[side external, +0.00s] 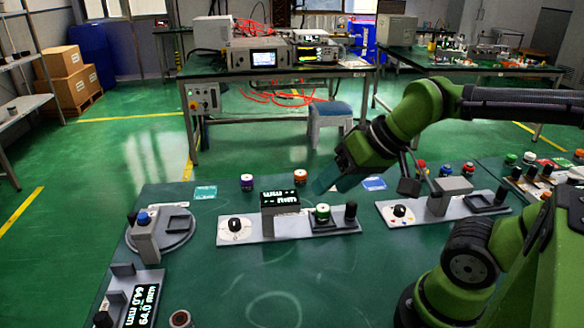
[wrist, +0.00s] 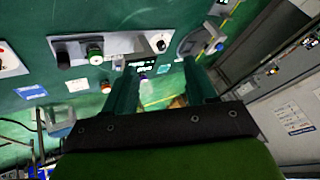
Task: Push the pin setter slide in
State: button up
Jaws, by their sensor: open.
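Which part is the pin setter slide is not clear from the frames. The middle station is a grey plate (side external: 265,228) with a dark knob (side external: 234,224), a display block (side external: 280,201), a green-topped white piece (side external: 322,213) and a black post (side external: 351,211). The right station (side external: 425,215) has a grey block (side external: 452,187), a dark frame and a black post. My gripper (side external: 328,178) hangs just behind the middle station, apart from it. In the wrist view its two teal fingers (wrist: 158,85) are spread with nothing between them; the green-topped piece (wrist: 95,55) lies beyond them.
A round grey base with a blue-knobbed block (side external: 144,222) stands at the left. A display reading 64.0 mm (side external: 143,305) is at the front left. Small capped jars (side external: 247,182) and flat cards (side external: 205,192) lie along the back edge. The front middle of the table is clear.

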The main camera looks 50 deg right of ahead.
jog(key=w+d+f+m+g+h, duration=0.1)
jog(key=w+d+f+m+g, duration=0.15)
jog(key=d, duration=0.25)
jog(key=w+d+f+m+g, duration=0.1)
jog(key=w+d, duration=0.2)
jog(key=d, duration=0.2)
jog(key=m+g, duration=0.4)
send_near(352, 204)
jog(key=shift+t+h, duration=0.25)
jog(key=shift+h, duration=0.15)
jog(key=f, duration=1)
jog(key=shift+s+a+f, duration=0.2)
jog(key=shift+a+f, duration=0.15)
jog(key=shift+f, duration=0.05)
grip_shut()
